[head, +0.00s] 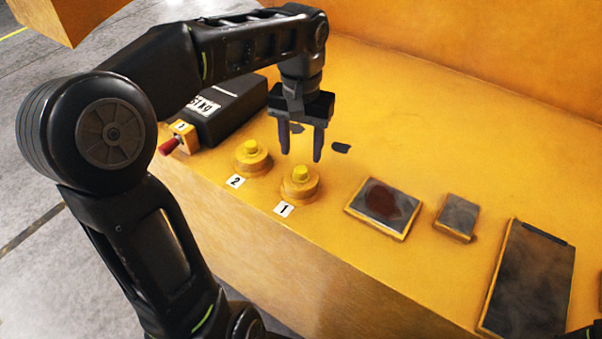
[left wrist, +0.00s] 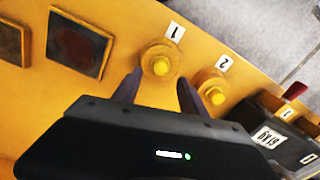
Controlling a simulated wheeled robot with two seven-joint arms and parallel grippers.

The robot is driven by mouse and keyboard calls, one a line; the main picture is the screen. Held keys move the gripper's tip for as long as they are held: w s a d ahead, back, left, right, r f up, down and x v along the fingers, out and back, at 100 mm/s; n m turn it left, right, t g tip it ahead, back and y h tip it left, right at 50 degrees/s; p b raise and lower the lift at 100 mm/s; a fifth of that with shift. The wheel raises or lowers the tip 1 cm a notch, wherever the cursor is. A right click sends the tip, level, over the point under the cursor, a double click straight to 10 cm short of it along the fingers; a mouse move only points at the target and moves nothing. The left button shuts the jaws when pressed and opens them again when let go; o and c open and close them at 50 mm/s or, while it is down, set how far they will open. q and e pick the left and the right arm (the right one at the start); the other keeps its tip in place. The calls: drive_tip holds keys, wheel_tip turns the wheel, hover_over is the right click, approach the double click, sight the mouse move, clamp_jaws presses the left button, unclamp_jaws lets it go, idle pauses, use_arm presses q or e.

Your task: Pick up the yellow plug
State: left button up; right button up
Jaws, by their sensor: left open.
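Two yellow plugs sit in round yellow bosses on the orange casting. One plug (head: 301,172) stands by the label 1 and the other plug (head: 250,147) by the label 2. My left gripper (head: 301,154) is open and empty, pointing down; in the head view its fingertips appear just above and behind plug 1. In the left wrist view, plug 1 (left wrist: 161,67) shows between the open fingertips (left wrist: 159,82). Plug 2 (left wrist: 217,97) shows to the right of the fingers there. Contact with either plug is not visible. My right gripper is not in view.
A black weight (head: 229,107) with a plate lies behind plug 2, near a red-tipped fitting (head: 168,146). Flat dark pads (head: 384,207), (head: 457,217) and a larger panel (head: 528,282) lie to the right. The casting's front edge drops off below the labels.

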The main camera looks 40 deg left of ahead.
sight(301, 168)
use_arm(q)
drive_tip(key=shift+f, duration=0.1)
wheel_tip(301, 168, down, 5)
drive_tip(key=shift+p, duration=0.55)
drive_tip(key=shift+c, duration=0.4)
clamp_jaws()
